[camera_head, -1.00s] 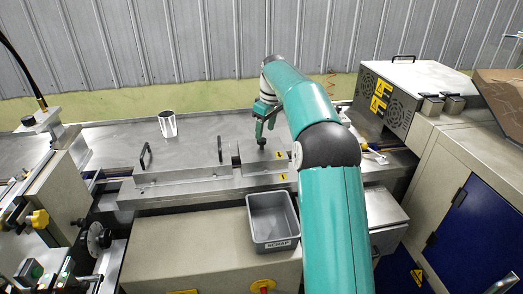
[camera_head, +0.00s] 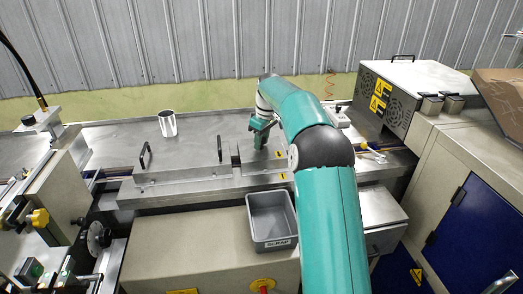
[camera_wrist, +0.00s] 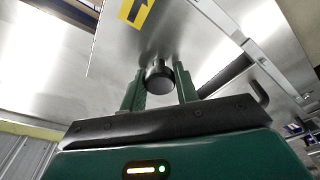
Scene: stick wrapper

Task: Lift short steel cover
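The short steel cover (camera_head: 256,168) is a flat bare-metal plate with yellow labels at its right end, lying on the machine bed. In the wrist view its shiny plate (camera_wrist: 185,35) carries a yellow-black label and a round black knob (camera_wrist: 159,78). My gripper (camera_head: 259,143) is down at the cover. In the wrist view my gripper (camera_wrist: 160,75) has its two green fingers on either side of the knob, apart from each other and very close to its sides. Firm contact is not clear. In the head view my gripper hides the knob.
A longer steel cover (camera_head: 185,178) with two black handles lies to the left. A grey scrap bin (camera_head: 272,218) stands in front. A metal cup (camera_head: 168,124) stands on the table behind. A vented box (camera_head: 385,98) rises at the right. The table behind the covers is mostly clear.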

